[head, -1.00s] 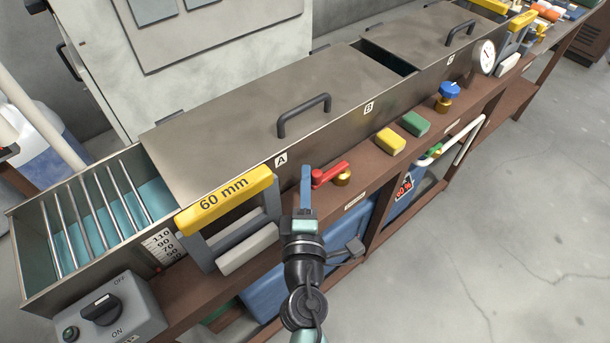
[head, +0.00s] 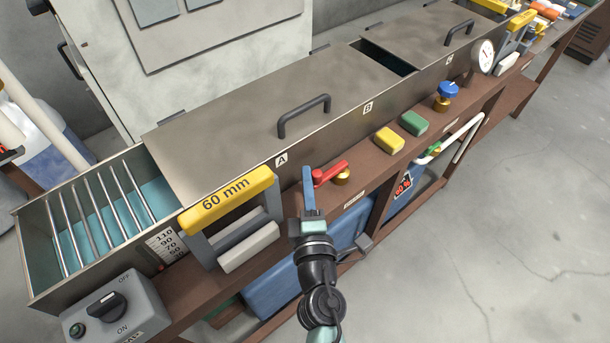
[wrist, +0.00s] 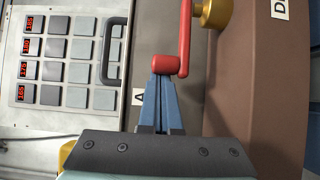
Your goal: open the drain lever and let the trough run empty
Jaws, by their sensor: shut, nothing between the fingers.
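The red drain lever (head: 331,173) sits on a brass valve (head: 342,179) at the front of the trough, near label A. Its arm lies along the trough. My gripper (head: 307,172) is shut and empty, its blue fingers at the lever's left end. In the wrist view the fingertips (wrist: 163,80) meet or nearly meet the lever's red end knob (wrist: 167,65); I cannot tell if they touch. The steel trough (head: 330,155) holds blue-green liquid (head: 88,232) in its open left end. A depth scale (head: 163,245) is on its front wall.
A yellow 60 mm handle frame (head: 226,200) stands left of my gripper. A yellow block (head: 389,140), a green block (head: 413,123) and a blue-knobbed valve (head: 448,92) lie to the right along the brown ledge. A switch box (head: 112,312) is front left.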

